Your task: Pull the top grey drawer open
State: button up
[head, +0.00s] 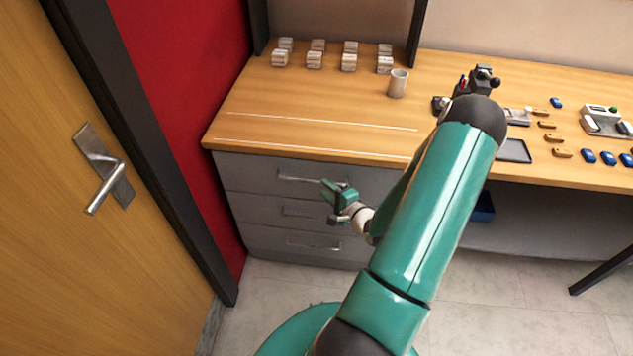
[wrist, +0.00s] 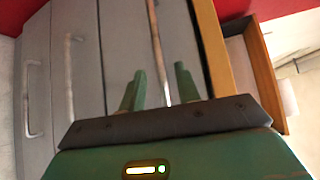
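The top grey drawer (head: 262,168) is the highest of three in the grey cabinet under the wooden worktop, and it looks flush with the cabinet front. Its pale bar handle (head: 298,178) runs across the front. My gripper (head: 330,188) is at the right end of this handle. In the wrist view, turned sideways, the top drawer (wrist: 122,45) is next to the wood edge. Its handle (wrist: 155,40) reaches down between the two green fingers of my gripper (wrist: 160,82). The fingers are open, one on each side of the bar, with gaps visible. How deep the bar lies between them is unclear.
The middle drawer handle (head: 300,212) and bottom drawer handle (head: 314,245) lie below. A door (head: 60,200) with a metal lever stands at the left. White blocks and a mug (head: 398,83) stand on the worktop (head: 250,105).

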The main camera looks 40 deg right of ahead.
aim_at(318, 182)
jog(key=w, duration=0.5)
jog(key=shift+w+d+f, duration=0.1)
jog(key=shift+d+f, duration=0.2)
jog(key=shift+f, duration=0.05)
jog(key=shift+c, duration=0.2)
grip_shut()
